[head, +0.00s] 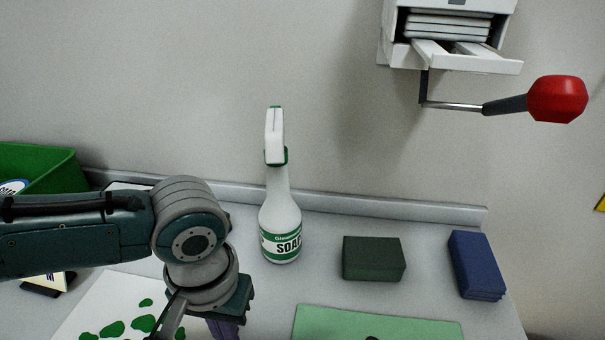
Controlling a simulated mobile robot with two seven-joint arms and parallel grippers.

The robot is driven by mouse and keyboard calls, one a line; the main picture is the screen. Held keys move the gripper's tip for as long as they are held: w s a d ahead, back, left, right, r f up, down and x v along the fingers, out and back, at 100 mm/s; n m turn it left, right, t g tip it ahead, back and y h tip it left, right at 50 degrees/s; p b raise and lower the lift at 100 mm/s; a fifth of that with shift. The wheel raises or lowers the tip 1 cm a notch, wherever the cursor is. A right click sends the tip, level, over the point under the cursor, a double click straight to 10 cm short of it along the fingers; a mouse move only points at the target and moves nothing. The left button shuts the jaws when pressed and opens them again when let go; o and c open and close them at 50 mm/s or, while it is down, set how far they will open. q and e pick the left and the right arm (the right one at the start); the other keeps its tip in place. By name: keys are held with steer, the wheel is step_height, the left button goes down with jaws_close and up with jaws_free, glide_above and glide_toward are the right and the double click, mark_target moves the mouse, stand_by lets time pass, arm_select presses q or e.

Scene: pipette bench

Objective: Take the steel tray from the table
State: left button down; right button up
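I cannot make out a steel tray for certain in the head view. A pale, dark-edged flat thing (128,186) lies at the back left against the wall, mostly hidden behind my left arm. My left arm reaches in from the left over the table. Its wrist bends down, and the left gripper (222,322) is at the bottom edge, with a purple part showing below it. Its fingertips are cut off, so I cannot tell whether it is open or what it holds. My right gripper is not in view.
A white soap spray bottle (281,222) stands mid-table. A dark green block (373,259) and a blue block (475,265) lie to its right. A green mat (380,324), a green-spotted white sheet (112,302) and a green bin (45,165) also show. A wall dispenser (455,55) has a red-knobbed lever (556,99).

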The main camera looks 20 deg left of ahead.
arm_select(q)
steer(key=s+d+p, duration=0.1)
steer(key=s+p, duration=0.1)
steer(key=s, duration=0.1)
steer(key=s+d+p, duration=0.1)
steer(key=s+p, duration=0.1)
steer(key=s, duration=0.2)
steer(key=s+p, duration=0.3)
steer(key=s, duration=0.1)
steer(key=shift+s+d+r, duration=0.1)
steer(key=shift+s+d, duration=0.05)
steer(key=shift+d, duration=0.25)
steer(key=shift+s, duration=0.15)
